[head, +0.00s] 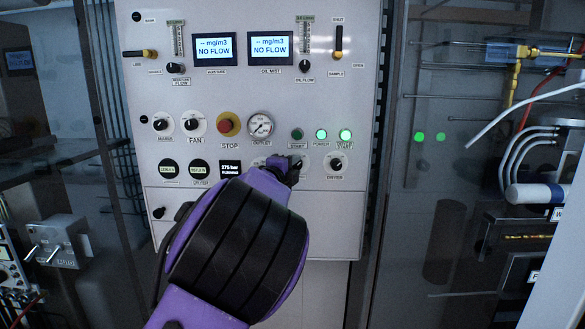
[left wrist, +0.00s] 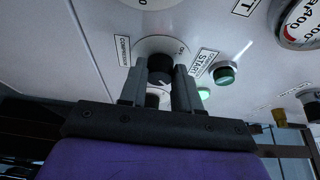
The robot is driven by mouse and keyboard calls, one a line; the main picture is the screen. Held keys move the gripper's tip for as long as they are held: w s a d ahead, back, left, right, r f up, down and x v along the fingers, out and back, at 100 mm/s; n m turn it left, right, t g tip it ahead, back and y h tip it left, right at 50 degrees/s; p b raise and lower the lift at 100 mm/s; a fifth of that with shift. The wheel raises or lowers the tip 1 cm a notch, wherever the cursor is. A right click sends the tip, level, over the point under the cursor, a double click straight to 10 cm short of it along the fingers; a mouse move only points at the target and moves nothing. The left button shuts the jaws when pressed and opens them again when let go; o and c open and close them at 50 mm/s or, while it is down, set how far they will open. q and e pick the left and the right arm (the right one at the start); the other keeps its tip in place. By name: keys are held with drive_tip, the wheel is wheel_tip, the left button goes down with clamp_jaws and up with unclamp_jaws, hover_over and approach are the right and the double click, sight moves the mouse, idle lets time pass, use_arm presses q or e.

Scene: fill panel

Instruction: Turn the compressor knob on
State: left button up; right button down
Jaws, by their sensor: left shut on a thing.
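In the head view my left gripper (head: 289,169) reaches the lower middle of the white panel (head: 230,235) and hides the knob there. The knob's pointer is hard to read between the fingers. My right gripper is in neither view.
A green START button (left wrist: 224,74) is close to the right of the fingers. The dryer knob (head: 336,163), red STOP button (head: 227,125) and outlet gauge (head: 260,125) are nearby. The display (head: 230,169) reads 275 bar. Tubing and fittings (head: 530,140) are at the right.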

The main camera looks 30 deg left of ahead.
use_arm(q)
drive_tip(key=o, duration=1.1)
drive_tip(key=shift+d, duration=0.1)
drive_tip(key=shift+c, duration=0.2)
